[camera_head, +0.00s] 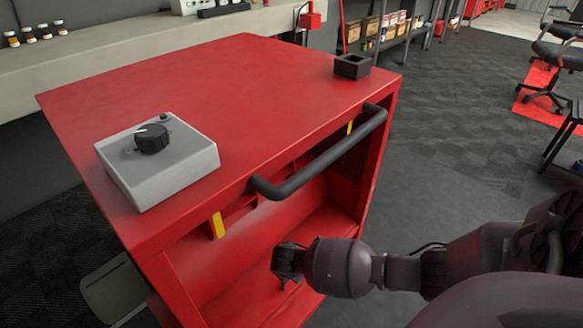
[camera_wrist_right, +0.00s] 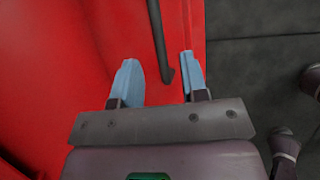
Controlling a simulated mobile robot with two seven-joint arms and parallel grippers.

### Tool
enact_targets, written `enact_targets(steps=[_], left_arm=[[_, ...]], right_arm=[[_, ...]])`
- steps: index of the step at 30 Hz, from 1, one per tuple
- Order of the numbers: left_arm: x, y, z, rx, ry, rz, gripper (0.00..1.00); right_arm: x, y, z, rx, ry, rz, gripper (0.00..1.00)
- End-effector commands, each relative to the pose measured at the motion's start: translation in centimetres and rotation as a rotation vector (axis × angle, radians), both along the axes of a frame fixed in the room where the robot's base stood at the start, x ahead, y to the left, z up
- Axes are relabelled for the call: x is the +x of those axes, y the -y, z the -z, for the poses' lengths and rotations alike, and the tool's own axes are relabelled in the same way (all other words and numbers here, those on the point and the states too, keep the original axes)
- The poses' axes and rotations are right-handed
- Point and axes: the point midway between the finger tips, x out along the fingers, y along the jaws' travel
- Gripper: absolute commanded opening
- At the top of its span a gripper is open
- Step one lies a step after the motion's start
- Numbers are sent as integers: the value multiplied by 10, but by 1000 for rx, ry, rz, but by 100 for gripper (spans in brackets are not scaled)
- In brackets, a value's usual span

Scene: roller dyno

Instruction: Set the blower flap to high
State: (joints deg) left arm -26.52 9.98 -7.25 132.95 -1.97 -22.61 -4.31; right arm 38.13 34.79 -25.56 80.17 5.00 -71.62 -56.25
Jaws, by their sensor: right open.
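A red cabinet (camera_head: 200,85) carries a grey box with a black knob (camera_head: 152,138); a white mark on the knob points to the upper left. A black bar handle (camera_head: 325,155) runs along the cabinet's open front, with yellow strips near its ends. I cannot tell which part is the blower flap. My right gripper (camera_head: 286,263) is in front of the opening, below the bar in the picture. In the right wrist view its two light blue fingers (camera_wrist_right: 158,64) are apart, and a dark rod (camera_wrist_right: 158,35) shows between them against red; contact cannot be told. My left gripper is not in view.
A small black open box (camera_head: 352,66) sits on the cabinet's far right corner. A pale bench (camera_head: 130,50) runs behind the cabinet. Shelves with boxes (camera_head: 385,28) and office chairs (camera_head: 560,50) stand farther back. The dark floor to the right is mostly clear.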

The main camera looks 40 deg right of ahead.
Motion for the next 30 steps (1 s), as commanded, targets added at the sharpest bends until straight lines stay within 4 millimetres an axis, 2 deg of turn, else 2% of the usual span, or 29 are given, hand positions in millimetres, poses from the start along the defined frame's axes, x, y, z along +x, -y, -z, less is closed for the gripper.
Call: enact_targets(steps=[1,7,21,29,30], left_arm=[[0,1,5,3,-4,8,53],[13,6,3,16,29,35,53],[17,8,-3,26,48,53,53],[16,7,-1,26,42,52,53],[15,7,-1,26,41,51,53]], right_arm=[[-3,3,16,-1,-12,1,40],[4,12,35,0,-7,1,40],[10,16,39,0,4,1,40],[10,16,39,0,2,0,0],[10,16,39,0,2,0,0]])
